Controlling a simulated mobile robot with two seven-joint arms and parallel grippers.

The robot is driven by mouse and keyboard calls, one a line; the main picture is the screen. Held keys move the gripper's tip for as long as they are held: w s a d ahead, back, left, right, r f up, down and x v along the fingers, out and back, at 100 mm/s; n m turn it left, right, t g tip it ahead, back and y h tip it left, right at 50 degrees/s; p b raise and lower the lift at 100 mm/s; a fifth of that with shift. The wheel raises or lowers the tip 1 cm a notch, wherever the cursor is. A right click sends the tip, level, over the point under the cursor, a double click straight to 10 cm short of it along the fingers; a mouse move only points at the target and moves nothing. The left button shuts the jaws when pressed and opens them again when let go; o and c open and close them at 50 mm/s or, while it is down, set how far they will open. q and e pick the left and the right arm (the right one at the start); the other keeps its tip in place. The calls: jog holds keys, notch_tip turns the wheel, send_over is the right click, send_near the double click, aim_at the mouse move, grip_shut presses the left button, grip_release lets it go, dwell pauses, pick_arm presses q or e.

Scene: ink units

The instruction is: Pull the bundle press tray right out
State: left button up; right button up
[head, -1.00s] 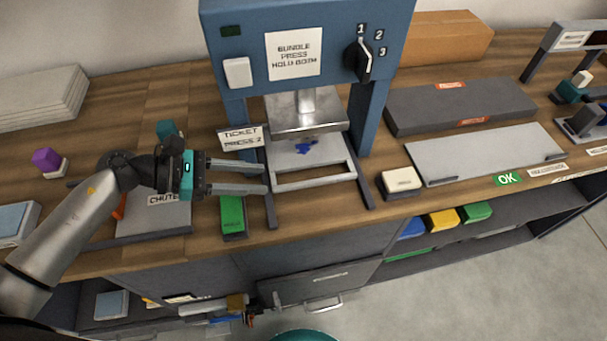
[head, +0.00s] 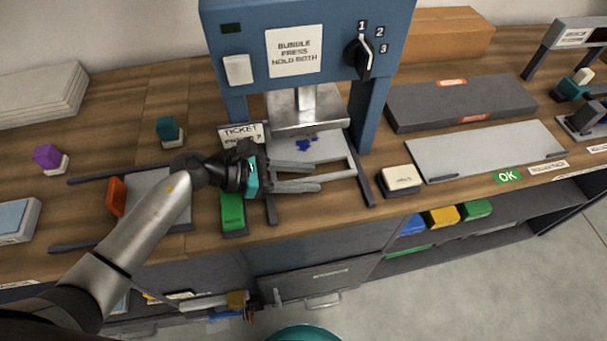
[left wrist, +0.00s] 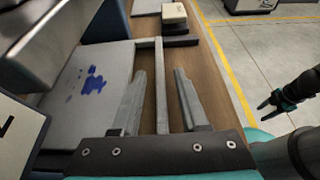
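The bundle press tray (head: 325,147) is a pale grey plate with a blue smudge on it, under the blue bundle press (head: 235,60). Its front handle bar (head: 343,174) stands out over the counter's front. My left gripper (head: 319,178) is at this bar, its fingers partly covering it. In the left wrist view the bar (left wrist: 160,105) runs between the two open fingers of the left gripper (left wrist: 160,71), with gaps on both sides. The tray plate (left wrist: 95,85) lies to the left there. My right gripper (left wrist: 271,101) shows at the right edge, open and empty, over the floor.
A green block (head: 232,210) lies on the counter just below my left gripper. A cream button box (head: 400,180) stands right of the press. A ticket press sign (head: 240,134) is close behind the left wrist. Open floor (head: 470,285) lies in front of the counter.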

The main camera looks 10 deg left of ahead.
pick_arm(q)
grip_shut()
dwell(1.2)
